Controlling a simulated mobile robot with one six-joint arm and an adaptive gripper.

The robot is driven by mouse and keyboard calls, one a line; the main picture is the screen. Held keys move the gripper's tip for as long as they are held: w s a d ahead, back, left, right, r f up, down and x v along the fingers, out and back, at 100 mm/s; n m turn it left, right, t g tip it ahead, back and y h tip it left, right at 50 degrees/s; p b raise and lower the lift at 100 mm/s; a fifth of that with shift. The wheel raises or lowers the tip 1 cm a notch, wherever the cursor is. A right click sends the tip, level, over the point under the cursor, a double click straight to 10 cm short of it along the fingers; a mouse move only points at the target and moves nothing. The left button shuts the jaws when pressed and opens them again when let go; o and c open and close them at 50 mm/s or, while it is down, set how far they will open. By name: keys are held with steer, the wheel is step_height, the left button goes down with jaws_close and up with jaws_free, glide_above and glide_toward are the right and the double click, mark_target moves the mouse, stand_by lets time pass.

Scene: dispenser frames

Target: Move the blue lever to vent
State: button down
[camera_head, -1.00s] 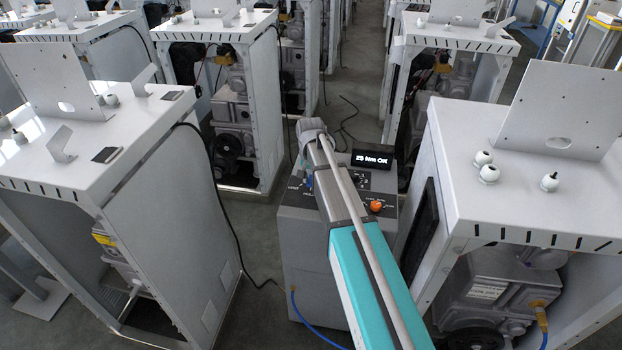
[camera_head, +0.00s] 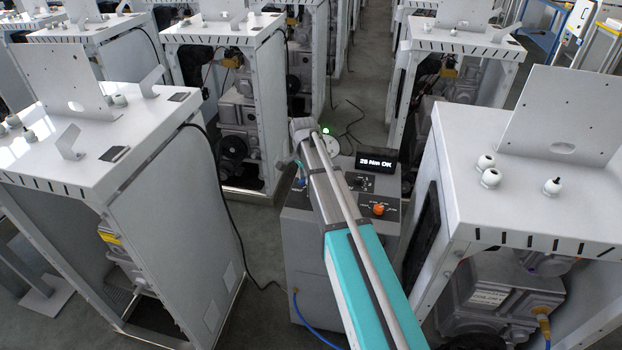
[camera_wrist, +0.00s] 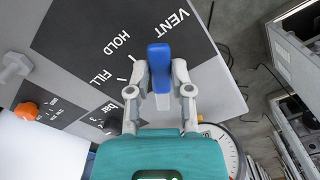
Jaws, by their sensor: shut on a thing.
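The blue lever (camera_wrist: 160,62) stands between my gripper's fingers in the wrist view. My gripper (camera_wrist: 162,76) is shut on it, one finger on each side. The black label panel (camera_wrist: 75,38) behind it reads FILL, HOLD and VENT. The lever's top end lies just below the word VENT, to the right of HOLD; its exact mark is hidden. In the head view my arm reaches over the grey dispenser box (camera_head: 304,250), and its end largely hides the lever.
An orange knob (camera_wrist: 27,111) sits at the panel's left. A round gauge (camera_wrist: 225,150) is at lower right. The box's display (camera_head: 375,162) reads "25 Nm OK". White cabinets (camera_head: 165,190) (camera_head: 450,200) stand close on both sides.

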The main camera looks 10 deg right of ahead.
steer(key=shift+w+m, duration=0.1)
steer(key=shift+m, duration=0.3)
steer(key=c, duration=0.6)
jaws_free()
steer(key=shift+o, duration=0.4)
steer(key=shift+w, duration=0.1)
steer(key=shift+r, duration=0.1)
step_height(320, 180, up, 9)
steer(key=p, duration=0.9)
steer(key=shift+w+r+p, duration=0.15)
steer(key=shift+r+p, duration=0.35)
steer(key=shift+p, duration=0.1)
